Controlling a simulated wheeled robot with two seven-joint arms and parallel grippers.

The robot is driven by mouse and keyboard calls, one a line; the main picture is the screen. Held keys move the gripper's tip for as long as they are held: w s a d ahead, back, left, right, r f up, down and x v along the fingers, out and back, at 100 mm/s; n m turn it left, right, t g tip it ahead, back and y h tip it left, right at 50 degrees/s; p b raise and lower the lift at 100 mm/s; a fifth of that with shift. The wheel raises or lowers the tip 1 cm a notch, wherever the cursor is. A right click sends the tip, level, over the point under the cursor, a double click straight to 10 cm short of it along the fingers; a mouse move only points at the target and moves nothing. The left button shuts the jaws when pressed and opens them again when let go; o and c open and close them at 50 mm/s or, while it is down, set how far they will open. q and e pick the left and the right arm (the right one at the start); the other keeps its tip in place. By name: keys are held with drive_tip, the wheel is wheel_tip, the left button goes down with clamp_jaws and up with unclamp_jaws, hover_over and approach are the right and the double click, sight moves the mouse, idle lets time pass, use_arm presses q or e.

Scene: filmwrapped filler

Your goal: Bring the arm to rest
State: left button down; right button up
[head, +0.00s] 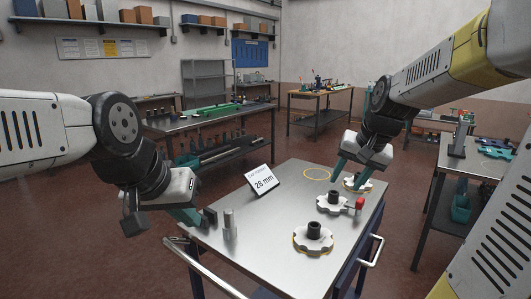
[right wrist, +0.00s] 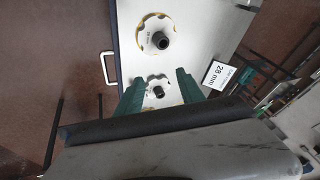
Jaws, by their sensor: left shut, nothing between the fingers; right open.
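My left gripper (head: 205,218) is shut and empty, low over the bench's left edge, beside a grey metal cylinder (head: 229,226). My right gripper (head: 352,176) is open with its teal fingers pointing down near the far gear-shaped disc (head: 357,186). In the right wrist view the open fingers (right wrist: 158,84) stand on either side of a pale disc with a dark hub (right wrist: 158,91); nothing is visibly gripped. I cannot tell the height gap to it.
The steel-topped cart (head: 270,215) bears a near disc on a yellow ring (head: 313,240), a middle disc (head: 332,203), a red-topped piece (head: 359,204), an empty yellow ring (head: 316,174) and a "28 mm" sign (head: 262,182). A side table (head: 455,165) stands at right.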

drive_tip(key=s+a+n, duration=0.2)
drive_tip(key=s+a, duration=0.1)
drive_tip(key=s, duration=0.5)
drive_tip(key=s+a+n+t, duration=0.1)
drive_tip(key=s+a+n, duration=0.1)
drive_tip(key=s, duration=0.7)
drive_tip(key=shift+a+r+y, duration=0.3)
drive_tip(key=shift+a+r, duration=0.05)
drive_tip(key=shift+a, duration=0.5)
drive_tip(key=shift+s, duration=0.1)
